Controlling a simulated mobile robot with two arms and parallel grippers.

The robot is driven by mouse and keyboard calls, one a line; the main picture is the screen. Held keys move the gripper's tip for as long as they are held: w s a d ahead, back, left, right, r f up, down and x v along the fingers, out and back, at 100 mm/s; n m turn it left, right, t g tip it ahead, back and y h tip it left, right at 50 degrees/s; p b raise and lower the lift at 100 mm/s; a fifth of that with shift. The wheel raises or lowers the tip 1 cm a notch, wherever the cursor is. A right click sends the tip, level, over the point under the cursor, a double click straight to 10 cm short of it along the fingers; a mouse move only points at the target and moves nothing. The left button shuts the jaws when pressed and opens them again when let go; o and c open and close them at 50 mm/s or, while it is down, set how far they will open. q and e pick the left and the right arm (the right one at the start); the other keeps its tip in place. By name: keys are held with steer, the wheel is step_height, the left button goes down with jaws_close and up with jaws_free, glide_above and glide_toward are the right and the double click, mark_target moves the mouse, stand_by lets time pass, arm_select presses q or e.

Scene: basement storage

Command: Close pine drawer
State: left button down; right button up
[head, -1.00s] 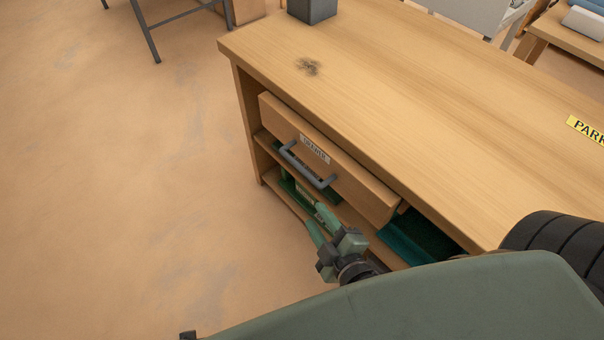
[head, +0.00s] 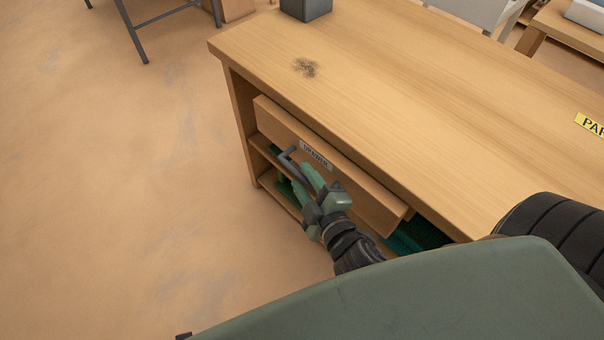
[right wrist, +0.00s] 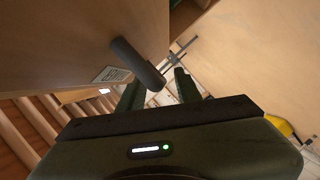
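The pine drawer (head: 350,180) stands partly out of the wooden workbench, its labelled front facing left. Its dark grey bar handle (head: 289,159) shows at the left part; the rest is hidden behind my right gripper (head: 304,183). In the right wrist view the handle (right wrist: 137,63) is close ahead, beside the drawer front (right wrist: 75,40). My right gripper's green fingers are apart, also in the right wrist view (right wrist: 158,90), with nothing held. The fingertips are at or just in front of the handle; I cannot tell whether they touch it. My left gripper is not in view.
The workbench top (head: 400,110) is above the drawer, with a dark smudge and a grey box (head: 306,8) at its far end. Green items (head: 285,187) lie on the shelf below. The floor (head: 120,180) to the left is clear.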

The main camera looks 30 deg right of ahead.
steer(key=shift+w+f, duration=0.2)
steer(key=shift+w, duration=0.5)
jaws_close()
stand_by(1.0)
